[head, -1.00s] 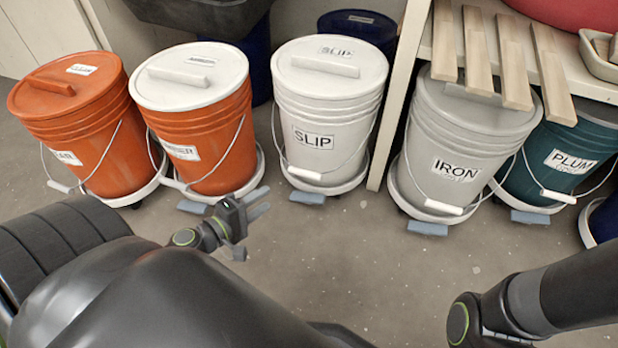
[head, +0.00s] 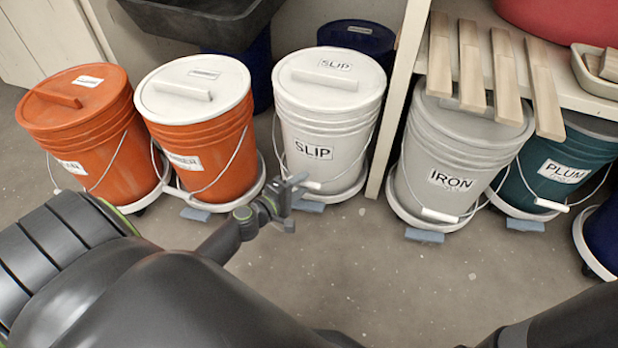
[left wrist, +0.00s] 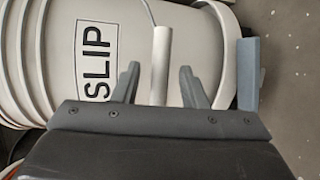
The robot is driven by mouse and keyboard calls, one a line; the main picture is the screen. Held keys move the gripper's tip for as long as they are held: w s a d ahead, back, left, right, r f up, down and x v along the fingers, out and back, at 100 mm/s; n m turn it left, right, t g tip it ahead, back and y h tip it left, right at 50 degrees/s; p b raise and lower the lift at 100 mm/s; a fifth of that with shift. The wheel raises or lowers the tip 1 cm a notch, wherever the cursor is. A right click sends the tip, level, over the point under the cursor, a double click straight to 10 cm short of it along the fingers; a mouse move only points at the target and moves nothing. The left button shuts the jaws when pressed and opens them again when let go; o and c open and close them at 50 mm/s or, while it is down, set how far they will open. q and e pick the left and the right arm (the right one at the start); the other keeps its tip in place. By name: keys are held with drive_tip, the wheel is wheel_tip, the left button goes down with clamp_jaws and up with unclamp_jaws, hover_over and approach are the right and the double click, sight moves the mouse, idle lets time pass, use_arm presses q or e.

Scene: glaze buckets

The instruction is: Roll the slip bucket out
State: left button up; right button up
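The white slip bucket (head: 318,150) stands upright on a low white dolly (head: 344,193), its SLIP label facing me. Its wire bail hangs down the front with a white grip (head: 312,185). My left gripper (head: 296,182) is at the front of this bucket, low by the grip. In the left wrist view the two dark fingers (left wrist: 160,88) are apart, with the white grip (left wrist: 162,58) between them and a gap on each side. A blue-grey block (head: 306,206) shows at the dolly's front. My right gripper is out of view.
Orange buckets (head: 200,135) stand to the left, the grey iron bucket (head: 450,165) and teal plum bucket (head: 555,165) to the right. A shelf post (head: 398,100) rises just right of the slip bucket. Open floor (head: 350,260) lies in front.

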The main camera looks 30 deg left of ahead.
use_arm(q)
drive_tip(key=shift+x, duration=1.8)
drive_tip(key=shift+c, duration=0.5)
clamp_jaws()
